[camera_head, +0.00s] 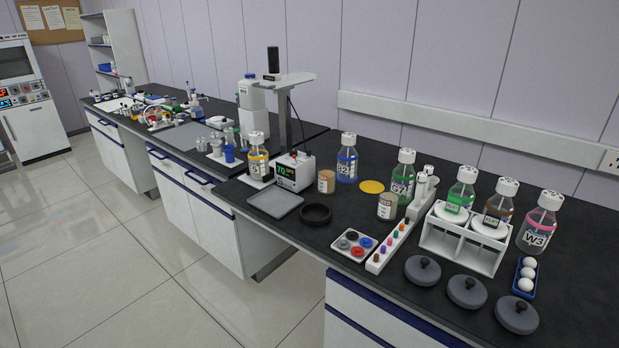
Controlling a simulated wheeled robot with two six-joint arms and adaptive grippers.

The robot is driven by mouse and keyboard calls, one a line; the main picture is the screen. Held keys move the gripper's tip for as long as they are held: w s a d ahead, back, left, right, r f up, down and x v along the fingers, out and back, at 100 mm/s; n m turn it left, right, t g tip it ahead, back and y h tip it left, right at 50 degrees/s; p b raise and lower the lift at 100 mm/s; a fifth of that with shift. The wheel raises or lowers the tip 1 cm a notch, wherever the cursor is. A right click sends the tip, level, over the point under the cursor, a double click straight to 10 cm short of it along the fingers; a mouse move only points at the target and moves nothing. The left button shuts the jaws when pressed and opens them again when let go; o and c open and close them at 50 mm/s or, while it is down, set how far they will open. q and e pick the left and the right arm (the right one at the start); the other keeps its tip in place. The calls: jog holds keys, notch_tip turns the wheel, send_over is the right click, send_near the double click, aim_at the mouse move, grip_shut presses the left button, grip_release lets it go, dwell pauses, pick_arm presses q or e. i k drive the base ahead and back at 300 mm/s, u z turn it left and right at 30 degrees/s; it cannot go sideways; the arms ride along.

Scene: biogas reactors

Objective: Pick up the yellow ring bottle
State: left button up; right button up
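A clear bottle with yellow contents or a yellow band, a white cap and a white label (257,163) stands upright on the dark bench left of the middle. It is just left of a small white device with a green display (295,172). It is too small to tell whether the yellow is a ring or liquid. Neither of my grippers is in view.
A grey tray (274,203) and a black ring (316,214) lie in front. To the right are a blue bottle (347,164), a green bottle (403,183), a yellow disc (372,187), a white rack (459,248) with bottles, and grey knobbed lids (467,293). The floor in front is clear.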

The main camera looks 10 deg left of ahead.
aim_at(258, 157)
jog(key=z, duration=0.3)
jog(key=k, duration=0.45)
jog(key=u, duration=0.5)
jog(key=i, duration=1.4)
jog(key=z, duration=0.65)
